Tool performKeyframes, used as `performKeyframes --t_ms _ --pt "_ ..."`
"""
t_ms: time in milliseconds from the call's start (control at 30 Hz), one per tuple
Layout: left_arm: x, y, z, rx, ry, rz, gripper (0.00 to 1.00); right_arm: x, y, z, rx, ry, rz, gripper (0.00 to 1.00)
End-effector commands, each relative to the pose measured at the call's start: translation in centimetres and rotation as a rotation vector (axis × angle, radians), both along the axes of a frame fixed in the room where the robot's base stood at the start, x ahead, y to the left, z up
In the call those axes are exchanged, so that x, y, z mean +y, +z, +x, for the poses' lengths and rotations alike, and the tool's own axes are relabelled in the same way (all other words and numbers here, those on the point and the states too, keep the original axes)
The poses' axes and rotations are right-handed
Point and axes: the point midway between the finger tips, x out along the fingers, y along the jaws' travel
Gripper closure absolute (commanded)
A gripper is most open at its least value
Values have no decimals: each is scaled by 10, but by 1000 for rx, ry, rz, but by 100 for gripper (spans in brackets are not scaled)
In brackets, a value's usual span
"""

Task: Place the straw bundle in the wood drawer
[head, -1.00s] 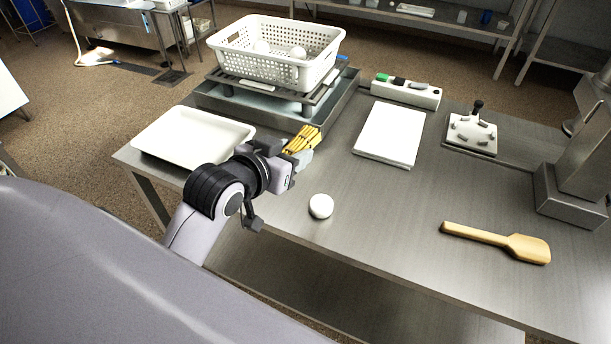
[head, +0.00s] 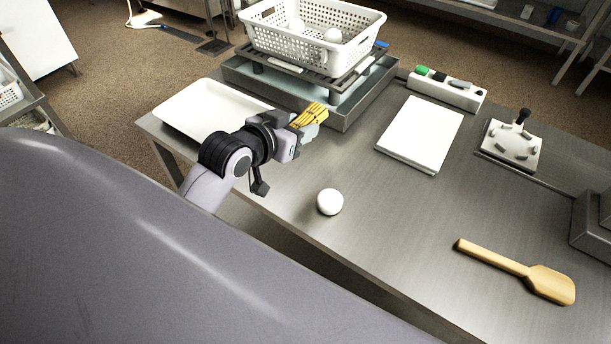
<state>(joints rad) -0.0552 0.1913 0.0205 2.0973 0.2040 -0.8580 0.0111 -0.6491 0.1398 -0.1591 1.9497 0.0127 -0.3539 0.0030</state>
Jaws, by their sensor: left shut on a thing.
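The straw bundle (head: 309,115) is a small sheaf of yellow sticks. My left gripper (head: 300,124) is shut on it and holds it over the metal table, left of the middle of the head view. The gripper hides the near end of the bundle. No wood drawer shows in the head view. My right gripper is not in view.
A white tray (head: 177,117) lies left of my left gripper. A perforated white basket (head: 350,45) with white balls stands behind it on a rack. A white ball (head: 330,201), a wooden paddle (head: 548,284) and a white pad (head: 424,130) lie on the table.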

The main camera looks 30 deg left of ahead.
Motion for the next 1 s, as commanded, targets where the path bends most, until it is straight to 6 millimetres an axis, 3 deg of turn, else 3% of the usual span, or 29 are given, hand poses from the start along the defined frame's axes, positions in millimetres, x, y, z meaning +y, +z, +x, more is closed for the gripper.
performKeyframes --t_ms 33,100,333,567,800,1000 --pt "0 -19 -1 7 1 -1 89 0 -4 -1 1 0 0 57" --pt "0 -37 -1 6 1 -1 89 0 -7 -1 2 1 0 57" --pt "0 -92 -1 3 0 -1 89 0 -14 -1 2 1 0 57" --pt "0 -113 0 0 0 1 89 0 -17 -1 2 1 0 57" --pt "-1 -148 0 1 -1 0 89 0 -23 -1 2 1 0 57" --pt "0 -153 0 -2 -1 0 89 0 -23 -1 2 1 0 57"
